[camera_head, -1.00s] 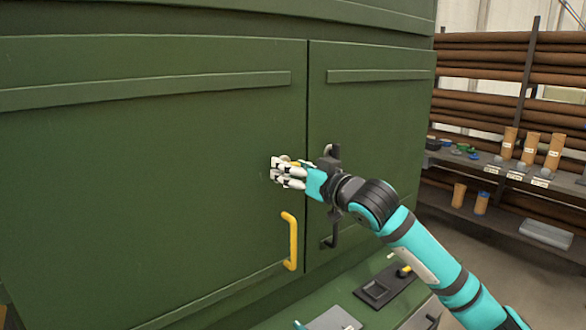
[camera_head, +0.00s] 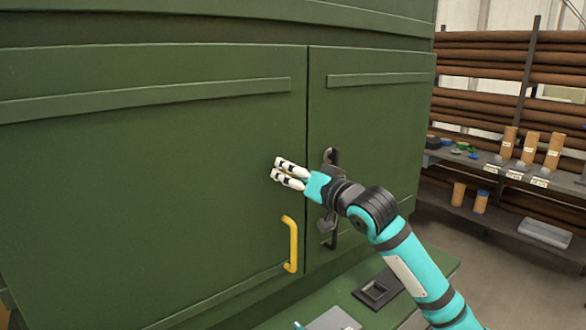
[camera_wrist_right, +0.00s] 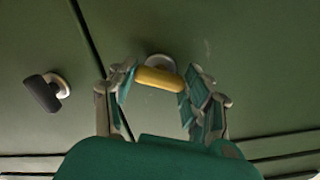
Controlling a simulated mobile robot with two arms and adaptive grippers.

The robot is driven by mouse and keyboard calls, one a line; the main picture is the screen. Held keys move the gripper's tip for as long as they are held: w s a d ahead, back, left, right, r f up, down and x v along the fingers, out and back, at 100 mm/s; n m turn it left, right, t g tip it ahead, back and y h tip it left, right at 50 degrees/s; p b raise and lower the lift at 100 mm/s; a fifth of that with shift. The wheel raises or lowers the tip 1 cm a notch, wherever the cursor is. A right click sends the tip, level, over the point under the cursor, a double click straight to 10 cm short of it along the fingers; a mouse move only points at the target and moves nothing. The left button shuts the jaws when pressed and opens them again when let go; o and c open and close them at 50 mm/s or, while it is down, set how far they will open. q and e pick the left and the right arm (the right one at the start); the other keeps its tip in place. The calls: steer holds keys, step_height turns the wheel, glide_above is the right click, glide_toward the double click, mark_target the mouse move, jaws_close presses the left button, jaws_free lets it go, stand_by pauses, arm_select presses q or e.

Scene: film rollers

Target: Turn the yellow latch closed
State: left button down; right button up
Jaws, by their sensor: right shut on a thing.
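The yellow latch (camera_wrist_right: 160,79) is a short bar on a pale round mount on the green cabinet, seen in the right wrist view. It lies nearly crosswise there, between the fingers of my right gripper (camera_wrist_right: 155,85), which is shut on it. In the head view, my right gripper (camera_head: 276,174) is at the left door (camera_head: 180,170), near its right edge, and hides the latch.
A yellow pull handle (camera_head: 291,244) is below the gripper on the left door. A dark handle (camera_head: 330,232) is on the right door (camera_head: 372,125), close to my wrist. A ledge (camera_head: 420,277) juts out below. Shelves with rollers (camera_head: 500,85) stand at the right.

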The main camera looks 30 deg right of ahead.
steer(key=shift+m+p, duration=6.1)
steer(key=o, duration=1.2)
steer(key=shift+s, duration=0.1)
